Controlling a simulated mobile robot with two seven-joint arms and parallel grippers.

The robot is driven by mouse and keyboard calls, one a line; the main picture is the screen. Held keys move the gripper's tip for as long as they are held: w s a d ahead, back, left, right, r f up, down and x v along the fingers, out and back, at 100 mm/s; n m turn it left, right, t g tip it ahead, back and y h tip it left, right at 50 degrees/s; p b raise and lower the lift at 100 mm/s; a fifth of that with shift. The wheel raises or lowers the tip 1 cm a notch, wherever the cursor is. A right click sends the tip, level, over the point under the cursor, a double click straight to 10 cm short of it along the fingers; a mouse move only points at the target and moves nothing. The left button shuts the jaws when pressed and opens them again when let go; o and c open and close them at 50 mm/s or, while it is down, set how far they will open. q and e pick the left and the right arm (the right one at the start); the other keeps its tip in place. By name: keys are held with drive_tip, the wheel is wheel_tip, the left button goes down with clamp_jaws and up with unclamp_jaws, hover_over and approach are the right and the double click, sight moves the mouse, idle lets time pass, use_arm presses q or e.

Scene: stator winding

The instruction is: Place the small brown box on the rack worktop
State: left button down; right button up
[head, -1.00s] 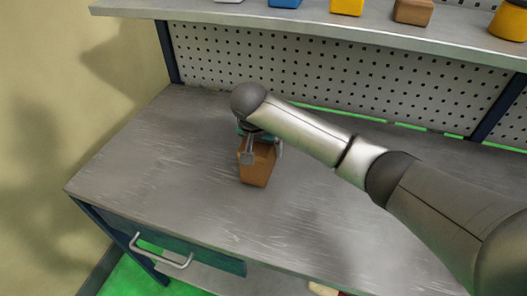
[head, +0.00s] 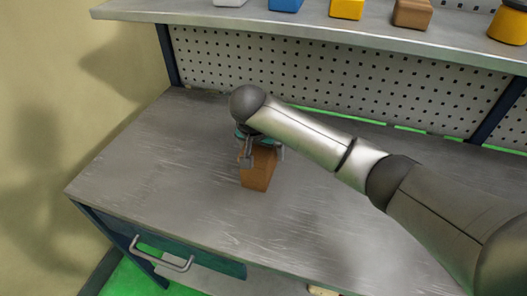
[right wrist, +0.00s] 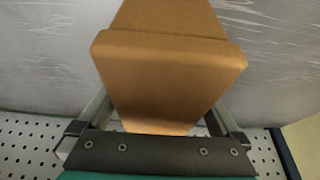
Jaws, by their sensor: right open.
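The small brown box (head: 257,172) appears to stand on the grey metal rack worktop (head: 190,180), left of its middle. My right gripper (head: 263,157) is over the box, with one finger on either side of it. Its fingers are open. In the right wrist view the box (right wrist: 170,70) fills the space in front of the gripper (right wrist: 158,122), with gaps showing beside it near the fingers. The far side of the box is hidden by my gripper. My left gripper is not in view.
A shelf (head: 300,27) above the worktop holds a blue box (head: 285,4), a yellow box (head: 346,8), another brown box (head: 412,12) and a yellow round item (head: 508,22). A perforated panel (head: 330,75) stands behind. The worktop's left and front are clear. A drawer handle (head: 160,258) sits below.

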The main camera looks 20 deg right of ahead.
sight(257, 149)
drive_tip(key=p+v, duration=0.2)
drive_tip(key=v, duration=0.9)
drive_tip(key=shift+w, duration=0.1)
